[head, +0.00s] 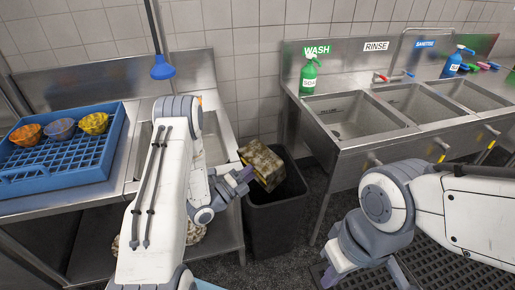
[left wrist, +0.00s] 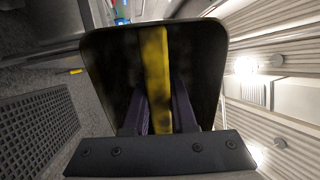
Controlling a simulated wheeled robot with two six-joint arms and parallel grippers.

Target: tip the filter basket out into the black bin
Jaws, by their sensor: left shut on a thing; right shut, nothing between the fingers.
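The filter basket (head: 262,165) is a boxy, mottled grey-brown thing with yellow on its edge, tilted over the open mouth of the black bin (head: 278,218). My left gripper (head: 243,179) is shut on it from the left. In the left wrist view a yellow strip (left wrist: 156,75) of the basket sits between the purple fingers, in front of a dark, round-cornered panel. What is inside the basket and the bin's floor are hidden. My right gripper (head: 332,276) is shut and empty, low at the front, right of the bin and away from it.
A steel three-sink counter (head: 345,150) stands right of the bin, with a green soap bottle (head: 309,77). A blue rack (head: 60,165) with several small bowls is on the left counter. A blue-ended hanging sprayer (head: 162,68) is behind. A dark floor mat (head: 440,265) lies front right.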

